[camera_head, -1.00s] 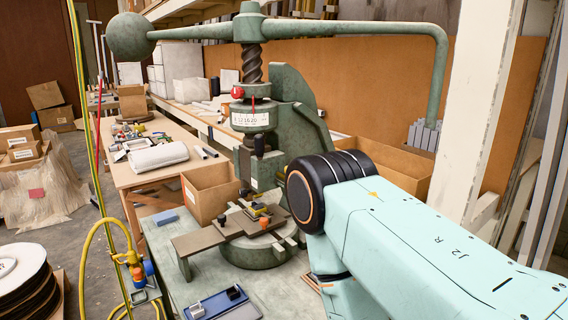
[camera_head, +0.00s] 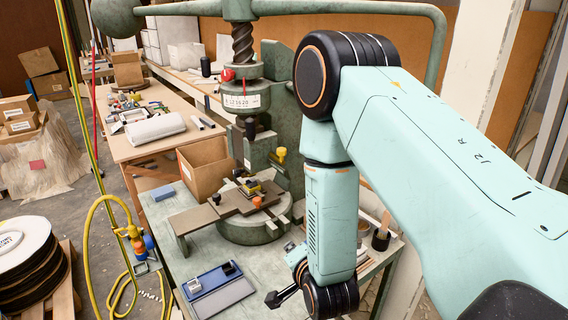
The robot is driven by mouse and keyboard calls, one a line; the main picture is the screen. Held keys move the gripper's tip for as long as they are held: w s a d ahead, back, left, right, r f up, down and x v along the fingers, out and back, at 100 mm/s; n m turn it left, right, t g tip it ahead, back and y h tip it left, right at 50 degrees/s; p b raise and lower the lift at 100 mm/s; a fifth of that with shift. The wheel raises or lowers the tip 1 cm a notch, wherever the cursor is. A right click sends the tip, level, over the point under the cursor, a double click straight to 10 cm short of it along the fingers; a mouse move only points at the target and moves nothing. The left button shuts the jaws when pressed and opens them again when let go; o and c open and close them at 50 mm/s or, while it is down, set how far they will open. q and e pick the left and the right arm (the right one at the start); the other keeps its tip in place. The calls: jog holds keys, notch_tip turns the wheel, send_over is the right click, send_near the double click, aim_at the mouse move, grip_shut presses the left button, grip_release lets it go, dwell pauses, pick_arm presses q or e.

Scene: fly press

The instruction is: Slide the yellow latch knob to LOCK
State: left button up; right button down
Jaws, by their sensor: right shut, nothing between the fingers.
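A yellow knob (camera_head: 281,152) shows on the side of the green fly press (camera_head: 292,125), left of my raised right arm. I take it for the latch knob. Its LOCK marking is too small to read. My right gripper (camera_head: 272,299) is low at the front edge of the bench, well below and apart from the knob. Its dark fingers look closed and empty, pointing left. My left gripper is not in view.
A blue tray (camera_head: 206,281) lies on the bench left of my right gripper. The press bed holds a fixture (camera_head: 247,197) with small yellow and orange parts. A cardboard box (camera_head: 204,165) stands behind. A dark cup (camera_head: 381,238) stands right of my arm.

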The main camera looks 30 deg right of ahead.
jog(key=w+d+r+m+t+h, duration=0.2)
jog(key=w+d+r+m, duration=0.15)
jog(key=r, duration=0.35)
jog(key=m+t+h, duration=0.1)
jog(key=m+t, duration=0.1)
jog(key=m, duration=0.2)
send_near(282, 153)
jog(key=shift+n, duration=0.25)
jog(key=p+x, duration=0.3)
jog(key=x, duration=0.2)
jog(key=shift+w, duration=0.1)
jog(key=shift+p+x, duration=0.4)
jog(key=shift+x, duration=0.45)
jog(key=shift+d, duration=0.1)
